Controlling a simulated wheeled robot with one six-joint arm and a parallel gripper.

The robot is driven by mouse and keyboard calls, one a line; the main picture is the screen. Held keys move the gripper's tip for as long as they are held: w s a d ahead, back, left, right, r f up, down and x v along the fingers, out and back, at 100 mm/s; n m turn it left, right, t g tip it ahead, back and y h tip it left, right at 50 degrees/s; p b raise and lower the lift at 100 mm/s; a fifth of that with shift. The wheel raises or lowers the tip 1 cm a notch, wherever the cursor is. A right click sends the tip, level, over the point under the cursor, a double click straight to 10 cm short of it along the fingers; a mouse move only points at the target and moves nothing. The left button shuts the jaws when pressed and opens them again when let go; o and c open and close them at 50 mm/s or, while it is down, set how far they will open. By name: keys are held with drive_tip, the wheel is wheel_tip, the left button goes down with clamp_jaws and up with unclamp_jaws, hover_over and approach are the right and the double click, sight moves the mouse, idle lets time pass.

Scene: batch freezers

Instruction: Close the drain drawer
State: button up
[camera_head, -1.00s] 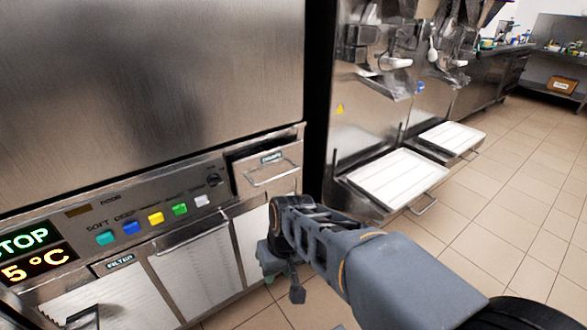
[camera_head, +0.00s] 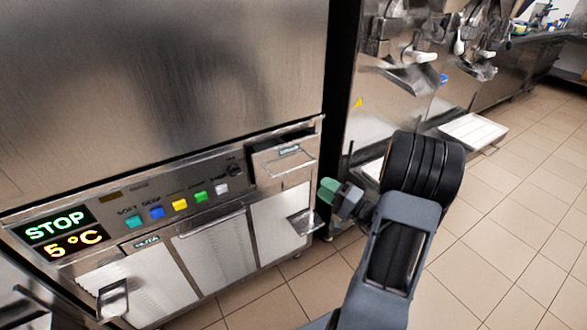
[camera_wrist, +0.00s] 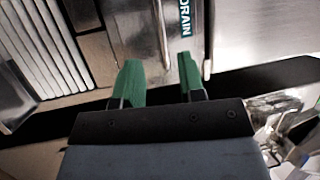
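The drain drawer (camera_head: 270,171) is a small metal drawer at the right end of the control panel. Its front stands out a little from the machine, with a bar handle across it. In the wrist view its DRAIN label (camera_wrist: 185,18) is turned sideways, and the handle (camera_wrist: 161,35) lies beyond my fingers. My gripper (camera_head: 328,190) is to the right of the drawer and lower in the head view. The wrist view shows my gripper's green fingers (camera_wrist: 160,82) apart, with nothing between them. No contact with the drawer is visible.
A control panel with coloured buttons (camera_head: 180,204) and a lit STOP display (camera_head: 57,223) is left of the drawer. A metal handle (camera_head: 303,222) juts out below it. A neighbouring machine with a white tray (camera_head: 473,130) stands at right. Tiled floor (camera_head: 270,308) is open in front.

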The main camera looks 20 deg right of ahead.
sight(294, 169)
drive_tip(key=x, duration=1.1)
drive_tip(key=shift+w+a+r, duration=0.1)
drive_tip(key=shift+w+a, duration=0.1)
drive_tip(key=shift+a, duration=0.1)
drive_tip(key=shift+c, duration=0.4)
clamp_jaws()
